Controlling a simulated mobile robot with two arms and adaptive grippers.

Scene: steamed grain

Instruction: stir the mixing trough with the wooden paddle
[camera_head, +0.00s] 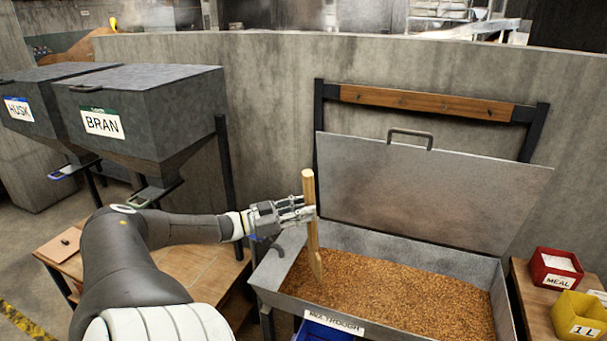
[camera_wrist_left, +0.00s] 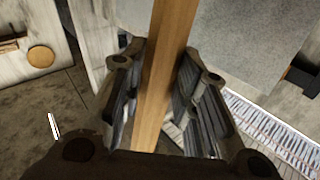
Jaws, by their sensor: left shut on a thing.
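The mixing trough (camera_head: 268,279) is a grey metal bin labelled MIX TROUGH, filled with brown grain (camera_head: 400,295). Its metal lid (camera_head: 430,190) stands raised against the wall behind. The wooden paddle (camera_head: 309,190) is held nearly upright by my left gripper (camera_head: 300,212) at the trough's left part. The paddle's lower end meets the grain surface; whether it is sunk in is hard to tell. In the left wrist view the paddle's shaft (camera_wrist_left: 167,60) runs between the two fingers (camera_wrist_left: 155,95). My right gripper is not in view.
Two hoppers, labelled HUSK (camera_head: 20,108) and BRAN (camera_head: 155,115), stand at the left. A red MEAL bin (camera_head: 553,277) and a yellow bin (camera_head: 577,318) stand on a wooden table at the right. A blue bin (camera_head: 325,331) is below the trough's front. A wooden rack (camera_head: 425,103) hangs behind the lid.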

